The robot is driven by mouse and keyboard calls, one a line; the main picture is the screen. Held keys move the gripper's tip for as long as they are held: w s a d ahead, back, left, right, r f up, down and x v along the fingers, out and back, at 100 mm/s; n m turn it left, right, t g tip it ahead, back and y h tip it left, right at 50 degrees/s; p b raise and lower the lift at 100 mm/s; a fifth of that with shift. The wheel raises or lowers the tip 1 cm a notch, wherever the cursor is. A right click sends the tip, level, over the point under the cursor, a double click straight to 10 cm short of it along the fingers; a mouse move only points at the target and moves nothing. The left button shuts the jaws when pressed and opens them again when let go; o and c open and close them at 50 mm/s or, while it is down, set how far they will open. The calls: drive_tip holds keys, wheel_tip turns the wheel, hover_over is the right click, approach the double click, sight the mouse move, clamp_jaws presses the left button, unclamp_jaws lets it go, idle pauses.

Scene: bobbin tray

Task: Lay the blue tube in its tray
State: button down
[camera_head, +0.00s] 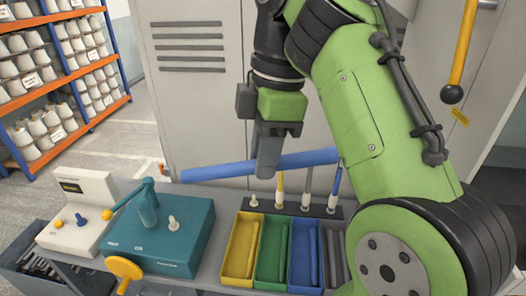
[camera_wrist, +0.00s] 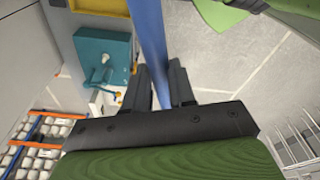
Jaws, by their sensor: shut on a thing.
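My gripper (camera_head: 268,165) is shut on the long blue tube (camera_head: 215,172) and holds it in the air, roughly level, in front of the grey cabinet. The tube reaches out to both sides of the fingers, its right end slightly higher in the picture. In the wrist view the tube (camera_wrist: 150,35) runs between the two fingers of my gripper (camera_wrist: 159,68). The blue tray (camera_head: 306,289) stands on the bench, lower and nearer than the tube. It sits between the green tray (camera_head: 271,284) and a dark grey tray.
A yellow tray (camera_head: 237,280) stands left of the green one. Behind the trays, a dark rack (camera_head: 290,207) holds upright thin rods. A teal machine (camera_head: 180,240) with a lever and a white control box (camera_head: 85,215) stand left on the bench. Bobbin shelves (camera_head: 50,80) are at far left.

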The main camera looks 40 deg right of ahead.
drive_tip(key=w+d+f+m+h+b, duration=0.2)
drive_tip(key=w+d+f+m+b, duration=0.25)
drive_tip(key=f, duration=0.55)
drive_tip(key=w+d+f+m+h+b, duration=0.1)
drive_tip(key=w+d+f+m+b, duration=0.4)
drive_tip(key=f, duration=0.5)
drive_tip(key=w+d+f+m+h+b, duration=0.2)
drive_tip(key=w+d+f+m+b, duration=0.3)
drive_tip(key=f, duration=0.6)
drive_tip(key=s+d+f+m+g+b, duration=0.1)
drive_tip(key=s+d+f+m+b, duration=0.1)
drive_tip(key=f, duration=0.5)
drive_tip(key=s+d+f+m+g+b, duration=0.1)
drive_tip(key=s+d+f+m+b, duration=0.1)
drive_tip(key=d+f+b, duration=0.2)
drive_tip(key=s+d+f+m+h+b, duration=0.1)
drive_tip(key=s+d+f+m+b, duration=0.1)
drive_tip(key=f, duration=0.9)
drive_tip(key=shift+d+m+g+b, duration=0.4)
drive_tip(key=shift+d+m+b, duration=0.05)
drive_tip(key=shift+d+b, duration=0.55)
drive_tip(key=c, duration=0.9)
unclamp_jaws()
drive_tip(key=shift+o, duration=0.2)
drive_tip(key=shift+r, duration=0.1)
